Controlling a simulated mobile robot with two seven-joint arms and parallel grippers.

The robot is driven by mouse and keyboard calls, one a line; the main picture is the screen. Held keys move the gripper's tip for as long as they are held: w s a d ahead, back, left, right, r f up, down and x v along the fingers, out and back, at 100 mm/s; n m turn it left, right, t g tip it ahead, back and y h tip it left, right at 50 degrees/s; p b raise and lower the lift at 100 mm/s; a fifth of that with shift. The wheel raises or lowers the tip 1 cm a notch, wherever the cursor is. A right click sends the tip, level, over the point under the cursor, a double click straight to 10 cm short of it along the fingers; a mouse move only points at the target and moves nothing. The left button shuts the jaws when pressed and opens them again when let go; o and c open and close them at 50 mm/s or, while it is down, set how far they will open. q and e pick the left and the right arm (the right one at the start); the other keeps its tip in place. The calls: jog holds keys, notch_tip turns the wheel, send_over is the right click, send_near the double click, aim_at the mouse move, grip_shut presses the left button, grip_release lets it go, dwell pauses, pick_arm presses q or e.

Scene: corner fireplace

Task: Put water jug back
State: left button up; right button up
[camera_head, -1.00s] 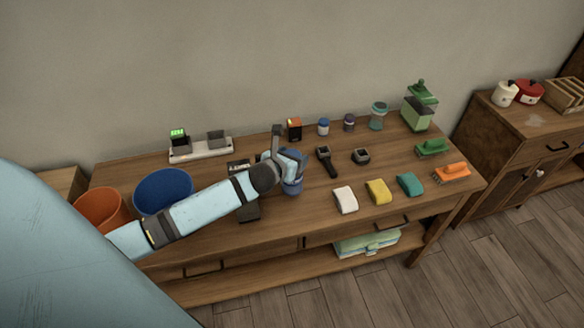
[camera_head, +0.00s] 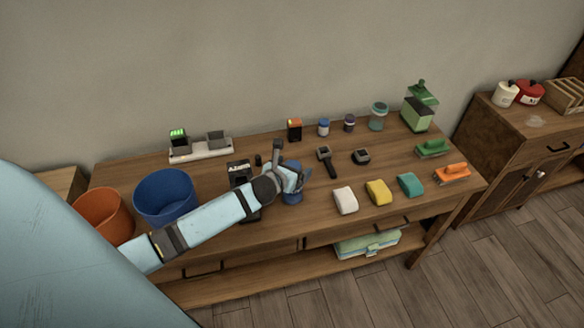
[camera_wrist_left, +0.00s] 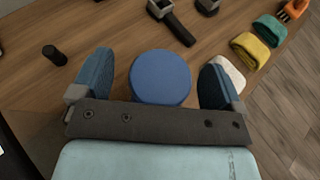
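A blue round-topped container (camera_head: 292,197) stands on the wooden table under my left gripper (camera_head: 297,178). In the left wrist view its flat blue top (camera_wrist_left: 160,78) lies between the two blue finger pads of the left gripper (camera_wrist_left: 157,84). Gaps show on both sides of it, so the gripper is open and around or just above it. I cannot tell whether this container is the water jug. A green container (camera_head: 418,112) stands at the table's back right. My right gripper is not in view.
An orange bucket (camera_head: 103,214) and a blue bucket (camera_head: 164,196) stand on the left of the table (camera_head: 330,215). A black device (camera_head: 238,172) is beside my left arm. Several small jars stand along the back.

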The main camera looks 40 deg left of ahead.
pick_arm(q)
jog(key=shift+r, duration=0.15)
jog(key=shift+s+r, duration=0.1)
jog(key=shift+s, duration=0.2)
jog(key=v, duration=1.1)
jog(key=shift+s+r, duration=0.15)
jog(key=shift+r, duration=0.05)
jog(key=shift+d, duration=0.1)
